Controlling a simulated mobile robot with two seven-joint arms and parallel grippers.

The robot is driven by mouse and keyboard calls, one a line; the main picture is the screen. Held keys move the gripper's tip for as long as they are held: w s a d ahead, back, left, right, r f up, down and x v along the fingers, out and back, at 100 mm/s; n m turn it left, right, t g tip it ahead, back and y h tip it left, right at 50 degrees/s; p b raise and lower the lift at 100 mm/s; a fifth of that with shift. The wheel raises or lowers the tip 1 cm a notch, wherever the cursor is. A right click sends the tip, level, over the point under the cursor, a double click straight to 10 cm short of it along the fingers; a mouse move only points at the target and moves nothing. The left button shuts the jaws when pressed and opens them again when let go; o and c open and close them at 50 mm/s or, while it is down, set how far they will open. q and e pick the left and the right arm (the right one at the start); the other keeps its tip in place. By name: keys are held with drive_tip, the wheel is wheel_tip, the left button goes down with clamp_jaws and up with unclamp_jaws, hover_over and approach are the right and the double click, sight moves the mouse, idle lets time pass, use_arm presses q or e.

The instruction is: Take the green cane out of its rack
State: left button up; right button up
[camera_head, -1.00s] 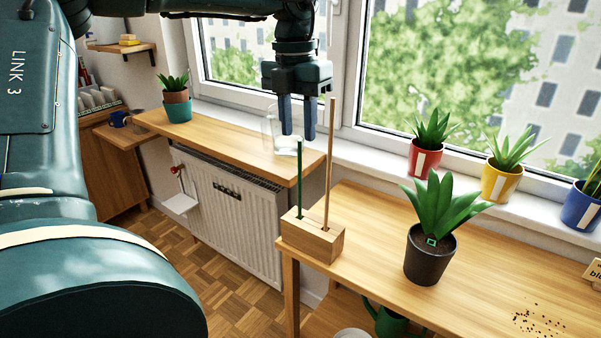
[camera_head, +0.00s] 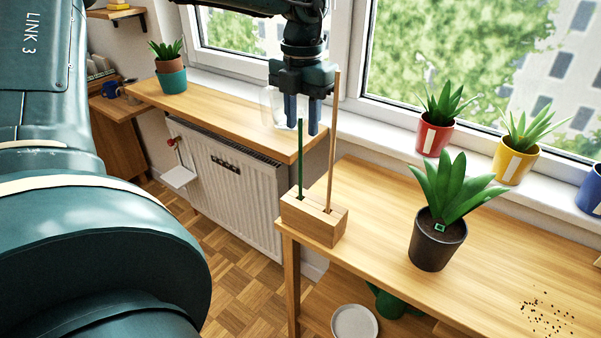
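The green cane (camera_head: 300,158) stands upright in the left hole of a wooden block rack (camera_head: 313,218). The rack sits at the left end of the wooden table. A taller tan cane (camera_head: 333,140) stands in the right hole. My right gripper is not in view.
A dark pot with a green plant (camera_head: 438,240) stands right of the rack. Red (camera_head: 433,136) and yellow (camera_head: 513,160) pots stand on the windowsill. A clear glass jar (camera_head: 277,106) is behind the gripper. Dark crumbs (camera_head: 547,313) lie at the table's right.

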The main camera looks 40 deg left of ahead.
sight(300, 140)
use_arm(q)
drive_tip(key=f, duration=0.5)
drive_tip(key=shift+a+p, duration=0.2)
drive_tip(key=shift+p, duration=0.15)
drive_tip(key=shift+c, duration=0.3)
clamp_jaws()
